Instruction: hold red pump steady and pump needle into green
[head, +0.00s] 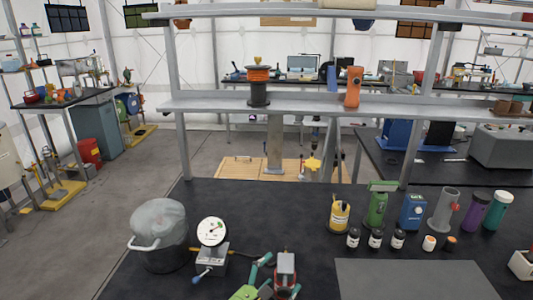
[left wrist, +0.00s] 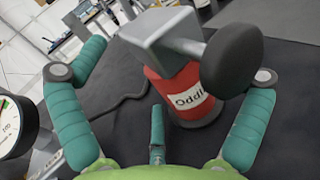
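The red pump (head: 285,264) stands at the front of the dark bench. In the left wrist view the red pump (left wrist: 187,93) has a white label, a grey metal top and a black knob (left wrist: 232,60) on a lever. My left gripper (head: 274,274), green with teal fingers, is open. Its fingers spread to both sides of the pump, with a visible gap to the red body. The white round dial (head: 212,231) stands left of the pump and has a green section; its exact needle reading is too small to tell. My right gripper is not in view.
A black pot with a grey cover (head: 159,223) stands left of the dial. Several bottles and canisters, including a green one (head: 377,208), line the back right. A grey mat (head: 415,280) lies right of the pump. A shelf (head: 320,106) spans above the bench.

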